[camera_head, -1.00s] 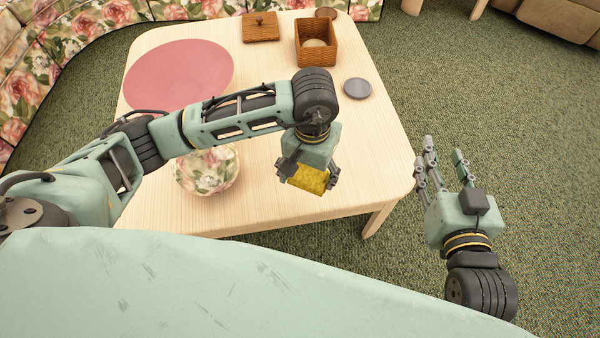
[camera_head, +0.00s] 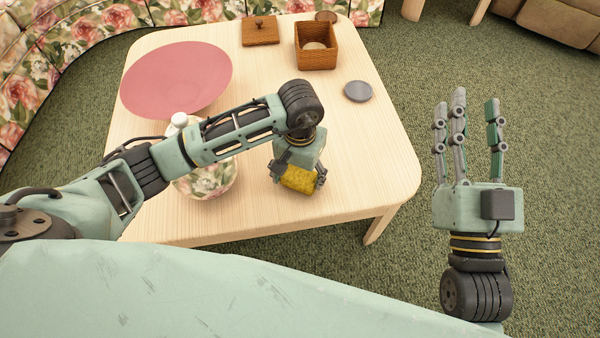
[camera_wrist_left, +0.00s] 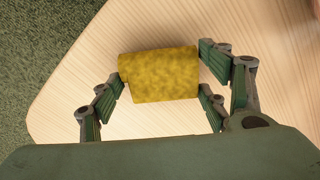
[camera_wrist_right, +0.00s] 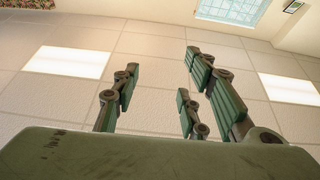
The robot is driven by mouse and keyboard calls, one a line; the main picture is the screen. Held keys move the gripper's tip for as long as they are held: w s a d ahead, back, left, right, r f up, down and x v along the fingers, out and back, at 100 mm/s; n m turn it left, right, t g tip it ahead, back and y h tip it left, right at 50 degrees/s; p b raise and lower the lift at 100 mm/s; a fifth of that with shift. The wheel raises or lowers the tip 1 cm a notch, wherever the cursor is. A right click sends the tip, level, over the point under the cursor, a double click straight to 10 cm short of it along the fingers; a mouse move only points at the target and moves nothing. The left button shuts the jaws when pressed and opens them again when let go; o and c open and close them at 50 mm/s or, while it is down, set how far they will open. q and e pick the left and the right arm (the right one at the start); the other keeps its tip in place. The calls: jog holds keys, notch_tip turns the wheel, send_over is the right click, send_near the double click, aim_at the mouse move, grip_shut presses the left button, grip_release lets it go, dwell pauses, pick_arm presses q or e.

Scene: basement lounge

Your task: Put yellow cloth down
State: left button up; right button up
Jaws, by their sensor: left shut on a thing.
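The yellow cloth (camera_head: 299,180) is a small, rough-textured folded block in the head view. My left gripper (camera_head: 298,178) is shut on it, above the near right part of the wooden table. In the left wrist view the cloth (camera_wrist_left: 160,74) sits between the fingers, with pale wood behind it. I cannot tell whether it touches the tabletop. My right gripper (camera_head: 470,135) is open and empty, fingers pointing up, over the carpet right of the table.
The table's near right corner is clear.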

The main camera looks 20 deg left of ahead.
aim_at(300, 175)
jog(key=shift+r, duration=0.1)
pick_arm(q)
jog(key=shift+f, duration=0.15)
jog(key=o, duration=1.1)
pick_arm(e)
jog(key=shift+s+r+t, duration=0.3)
jog(key=shift+r+t, duration=0.1)
jog(key=shift+r, duration=0.1)
pick_arm(q)
notch_tip(300, 175, up, 6)
jog(key=shift+r+p, duration=0.1)
jog(key=shift+p, duration=0.85)
notch_tip(300, 175, up, 6)
jog(key=p, duration=0.1)
pick_arm(e)
notch_tip(300, 175, down, 16)
jog(key=d+g+h, duration=0.2)
jog(key=g+h, duration=0.1)
jog(key=g, duration=0.6)
jog(key=shift+s+d, duration=0.1)
